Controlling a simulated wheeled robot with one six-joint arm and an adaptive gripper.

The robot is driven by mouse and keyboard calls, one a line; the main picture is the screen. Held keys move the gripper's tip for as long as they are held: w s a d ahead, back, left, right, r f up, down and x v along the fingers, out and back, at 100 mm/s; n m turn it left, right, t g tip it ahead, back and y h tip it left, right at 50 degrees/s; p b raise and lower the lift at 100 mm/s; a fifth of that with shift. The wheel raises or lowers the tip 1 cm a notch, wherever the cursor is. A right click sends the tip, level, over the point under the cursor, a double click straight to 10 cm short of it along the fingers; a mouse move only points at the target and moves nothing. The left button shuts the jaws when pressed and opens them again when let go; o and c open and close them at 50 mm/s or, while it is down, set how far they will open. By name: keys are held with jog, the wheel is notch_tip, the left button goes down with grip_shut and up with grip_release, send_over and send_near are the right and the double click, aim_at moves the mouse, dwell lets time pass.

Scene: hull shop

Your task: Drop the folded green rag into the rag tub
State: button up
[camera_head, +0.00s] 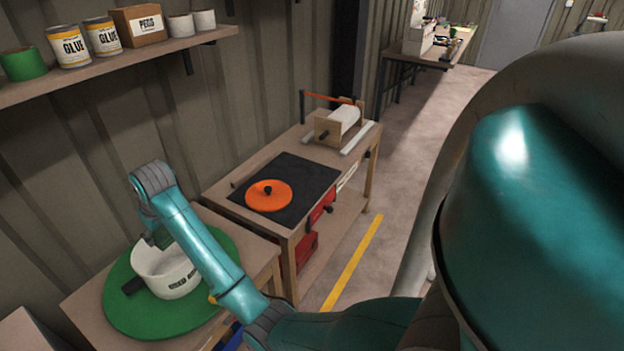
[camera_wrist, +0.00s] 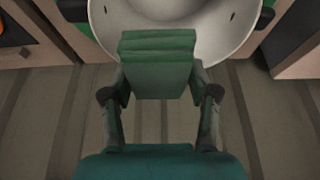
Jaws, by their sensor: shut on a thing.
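The folded green rag (camera_wrist: 158,62) is a thick folded block held between the two fingers of my gripper (camera_wrist: 159,80). My gripper is shut on it. In the wrist view the rag overlaps the near rim of the rag tub (camera_wrist: 225,45), whose pale inside shows beyond it. In the head view the white round rag tub (camera_head: 175,277), with a dark label and dark handles, stands on a green round mat (camera_head: 130,316). The rag (camera_head: 159,238) shows at the tub's far rim, partly hidden by my arm. Its exact height above the rim is unclear.
A bench (camera_head: 330,155) to the right holds a dark mat with an orange disc (camera_head: 268,195) and a wooden roll holder (camera_head: 340,122). A shelf (camera_head: 115,62) with glue cans and a box runs along the wall above. The floor past the yellow line (camera_head: 353,262) is clear.

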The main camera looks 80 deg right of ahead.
jog(key=shift+f, duration=1.6)
jog(key=shift+d, duration=0.1)
jog(key=o, duration=1.1)
jog(key=v, duration=0.7)
jog(key=shift+s+r, duration=0.15)
jog(key=shift+r, duration=0.1)
